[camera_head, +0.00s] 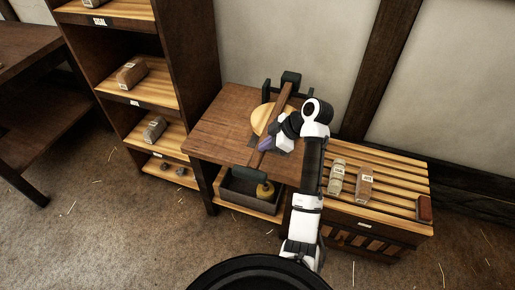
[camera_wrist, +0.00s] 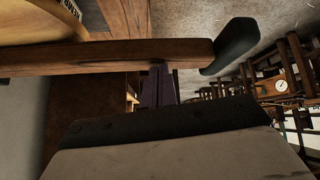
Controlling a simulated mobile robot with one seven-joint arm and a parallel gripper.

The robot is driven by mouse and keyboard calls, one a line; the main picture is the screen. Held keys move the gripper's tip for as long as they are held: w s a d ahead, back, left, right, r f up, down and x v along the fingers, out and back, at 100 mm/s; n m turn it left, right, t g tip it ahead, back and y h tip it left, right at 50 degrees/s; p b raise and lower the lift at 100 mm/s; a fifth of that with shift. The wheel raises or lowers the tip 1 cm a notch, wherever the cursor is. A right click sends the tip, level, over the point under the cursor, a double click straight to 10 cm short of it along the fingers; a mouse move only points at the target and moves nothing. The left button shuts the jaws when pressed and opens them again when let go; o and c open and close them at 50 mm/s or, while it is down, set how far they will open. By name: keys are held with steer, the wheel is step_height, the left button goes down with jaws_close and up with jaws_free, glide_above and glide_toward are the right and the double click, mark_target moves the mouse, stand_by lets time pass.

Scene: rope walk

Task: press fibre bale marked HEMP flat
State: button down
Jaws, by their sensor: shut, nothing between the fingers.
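The press stands on a brown wooden table (camera_head: 225,122). It has a pale round wooden plate (camera_head: 261,121) and a long wooden lever (camera_head: 284,97), with the lever also crossing the wrist view (camera_wrist: 110,56) to a dark end grip (camera_wrist: 236,45). My gripper (camera_head: 265,144) is over the table, beside the lever's front part. In the wrist view its purple fingers (camera_wrist: 157,86) are shut together and empty, close against the lever's edge; contact is unclear.
A shelf unit (camera_head: 188,60) with small labelled bales stands left. A slatted bench (camera_head: 400,200) at right holds a pale bale (camera_head: 337,178), a brown bale (camera_head: 365,184) and a red-brown block (camera_head: 424,208). A grey bin (camera_head: 238,190) sits below the table. Open floor lies at front left.

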steer(key=shift+m+g, duration=0.3)
steer(key=f, duration=0.1)
steer(key=d+f, duration=0.1)
steer(key=s+d+f, duration=0.1)
steer(key=f, duration=0.1)
steer(key=shift+d, duration=0.15)
steer(key=shift+d+r, duration=0.1)
steer(key=d+r+p, duration=0.1)
steer(key=d+r, duration=0.2)
steer(key=r, duration=0.4)
steer(key=d+r+n+p, duration=0.1)
steer(key=d+r, duration=0.2)
steer(key=r, duration=0.4)
steer(key=shift+s+d+y, duration=0.25)
steer(key=shift+d+y, duration=0.05)
steer(key=shift+d, duration=0.1)
